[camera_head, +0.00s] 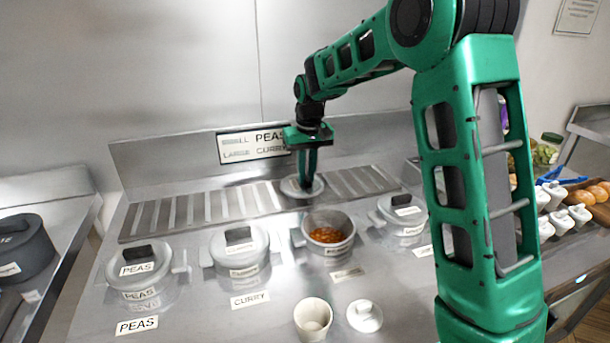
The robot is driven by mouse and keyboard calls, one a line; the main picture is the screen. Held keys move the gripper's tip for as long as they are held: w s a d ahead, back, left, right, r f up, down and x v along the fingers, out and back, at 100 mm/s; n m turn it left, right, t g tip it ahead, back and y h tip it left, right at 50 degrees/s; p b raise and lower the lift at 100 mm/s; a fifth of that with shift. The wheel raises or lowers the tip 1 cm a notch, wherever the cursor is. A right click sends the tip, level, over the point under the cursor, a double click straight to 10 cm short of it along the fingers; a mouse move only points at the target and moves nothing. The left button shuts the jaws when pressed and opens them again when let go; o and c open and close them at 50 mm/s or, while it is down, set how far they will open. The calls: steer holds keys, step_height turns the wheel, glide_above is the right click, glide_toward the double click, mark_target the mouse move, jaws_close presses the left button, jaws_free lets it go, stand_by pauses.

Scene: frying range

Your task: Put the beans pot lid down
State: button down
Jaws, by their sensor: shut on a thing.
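The beans pot (341,247) stands open in the row of pots, with orange-red beans (326,235) showing inside. Its round lid (290,188) is behind the pot, at the slatted strip at the back of the counter. My gripper (306,184) points down and is shut on the lid's knob. The fingers hide most of the knob. I cannot tell whether the lid rests on the slats or hangs just above them.
Lidded pots stand left (137,275), beside (240,250) and right (402,212) of the open pot. A cup (313,316) and a small white lid (364,316) are in front. The slatted strip (215,206) is clear on both sides of the held lid.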

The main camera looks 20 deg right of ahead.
mark_target(308, 179)
steer(key=c, duration=1.8)
jaws_free()
steer(key=shift+f, duration=0.1)
steer(key=shift+o, duration=0.2)
step_height(308, 179, up, 12)
steer(key=s, duration=0.1)
steer(key=shift+s, duration=0.2)
steer(key=s+d+f+m, duration=0.1)
steer(key=s+d+m, duration=0.1)
steer(key=s+d, duration=0.7)
steer(key=s+d+f+m, duration=0.2)
steer(key=s+d, duration=0.3)
steer(key=s, duration=0.8)
steer(key=s+f, duration=0.2)
steer(key=s, duration=0.5)
steer(key=s+d+f+m+g, duration=0.1)
steer(key=s+f, duration=0.2)
steer(key=s, duration=0.3)
steer(key=s+d+f+m, duration=0.1)
steer(key=s+f, duration=0.2)
steer(key=s, duration=0.4)
steer(key=shift+s, duration=0.3)
